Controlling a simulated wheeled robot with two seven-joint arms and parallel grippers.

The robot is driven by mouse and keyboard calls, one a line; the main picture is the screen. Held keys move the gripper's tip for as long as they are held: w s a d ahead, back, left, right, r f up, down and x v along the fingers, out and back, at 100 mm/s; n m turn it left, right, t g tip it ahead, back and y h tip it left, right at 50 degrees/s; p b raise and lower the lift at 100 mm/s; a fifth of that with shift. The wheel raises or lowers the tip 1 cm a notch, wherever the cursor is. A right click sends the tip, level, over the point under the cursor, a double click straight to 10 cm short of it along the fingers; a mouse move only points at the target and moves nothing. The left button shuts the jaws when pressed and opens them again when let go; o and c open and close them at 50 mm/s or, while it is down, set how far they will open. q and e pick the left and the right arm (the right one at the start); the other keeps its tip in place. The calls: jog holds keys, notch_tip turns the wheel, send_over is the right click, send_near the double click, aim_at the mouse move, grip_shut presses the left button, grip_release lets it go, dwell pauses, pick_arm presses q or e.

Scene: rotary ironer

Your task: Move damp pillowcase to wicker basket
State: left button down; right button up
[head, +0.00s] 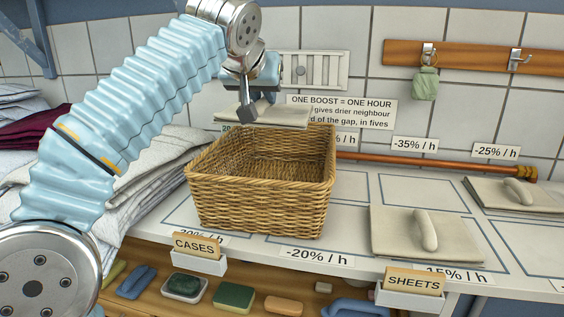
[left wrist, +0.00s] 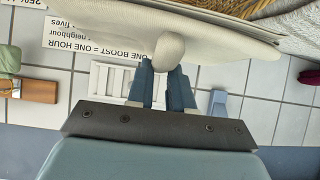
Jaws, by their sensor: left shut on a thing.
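The wicker basket (head: 262,205) stands upright on the counter in the middle of the head view. My left gripper (head: 254,106) is at its far rim, shut on the knob of a folded cream cloth, which I take as the damp pillowcase (head: 275,119). The cloth hangs flat, level with or just above the back rim. I cannot tell whether it is over the opening or behind it. In the left wrist view the fingers (left wrist: 163,78) pinch the rounded knob of the pillowcase (left wrist: 120,22), with wicker at the top right. My right gripper is out of view.
Folded cream cloths with knobs lie on the counter at right (head: 395,238) and far right (head: 490,195). Stacked linens (head: 130,175) crowd the left. Holders labelled CASES (head: 197,262) and SHEETS (head: 412,296) stand at the front edge. A copper pipe (head: 430,165) runs along the wall.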

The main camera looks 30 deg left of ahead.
pick_arm(q)
notch_tip(320, 180, down, 6)
jog(key=shift+s+r, duration=0.1)
jog(key=shift+r, duration=0.05)
dwell(0.3)
jog(key=c, duration=0.9)
grip_release()
jog(key=v, duration=1.3)
jog(key=shift+s+d+r, duration=0.1)
jog(key=shift+s+r, duration=0.15)
jog(key=shift+s, duration=0.05)
